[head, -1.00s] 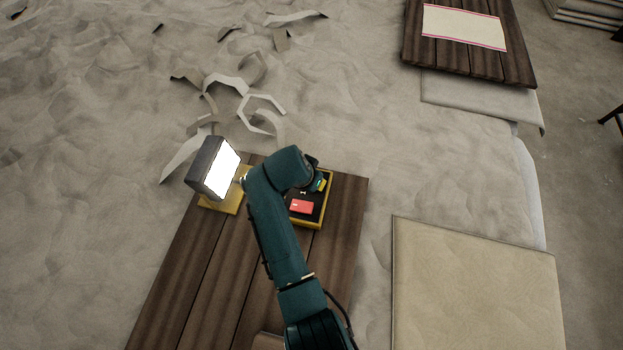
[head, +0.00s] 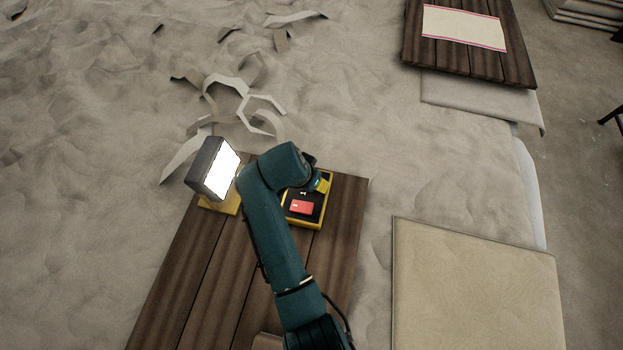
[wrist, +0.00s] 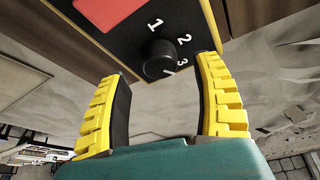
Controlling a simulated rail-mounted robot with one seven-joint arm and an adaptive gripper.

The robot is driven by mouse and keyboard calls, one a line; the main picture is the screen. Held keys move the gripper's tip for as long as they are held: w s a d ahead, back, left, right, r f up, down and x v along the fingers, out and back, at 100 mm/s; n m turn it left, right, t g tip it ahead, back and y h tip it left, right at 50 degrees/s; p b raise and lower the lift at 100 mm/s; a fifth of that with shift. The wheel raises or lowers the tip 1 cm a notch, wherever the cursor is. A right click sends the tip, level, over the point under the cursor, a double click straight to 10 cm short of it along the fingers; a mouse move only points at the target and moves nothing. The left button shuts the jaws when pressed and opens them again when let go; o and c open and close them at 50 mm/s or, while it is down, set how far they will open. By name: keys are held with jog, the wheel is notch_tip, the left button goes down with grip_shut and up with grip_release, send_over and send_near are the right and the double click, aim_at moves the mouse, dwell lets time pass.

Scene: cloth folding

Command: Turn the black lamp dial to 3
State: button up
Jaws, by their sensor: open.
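The black dial (wrist: 160,58) stands on a black panel (wrist: 125,45) with white numbers 1, 2 and 3 around its right side. A small pale mark shows at the dial's lower right, below the 3; I cannot tell for sure where the dial points. My gripper (wrist: 163,70) is open, its yellow fingers on either side of the dial, apparently not touching it. In the head view, my gripper (head: 321,186) is over the right side of the yellow-edged control box (head: 303,223), and the dial is hidden. The lit lamp (head: 213,170) stands left of the box.
A red block or button (head: 302,207) is on the box near the dial. Box and lamp stand on a dark plank board (head: 215,290). A beige padded square (head: 475,290) lies to the right, and curled strips (head: 230,95) lie behind the lamp.

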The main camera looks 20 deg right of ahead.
jog(key=v, duration=0.9)
notch_tip(320, 180, up, 20)
jog(key=w+a+n+t+y+p, duration=0.1)
jog(key=w+a+n+t+p, duration=0.15)
jog(key=t, duration=0.75)
jog(key=s+a+r+n+t+y, duration=0.1)
jog(key=s+r+n+t, duration=0.3)
jog(key=r, duration=0.6)
jog(key=s+a+r+n+t+y, duration=0.1)
jog(key=s+r+n+t, duration=0.3)
jog(key=r, duration=0.6)
jog(key=shift+s+a+r+t, duration=0.2)
jog(key=shift+s+a+t, duration=0.15)
jog(key=shift+s+t, duration=0.6)
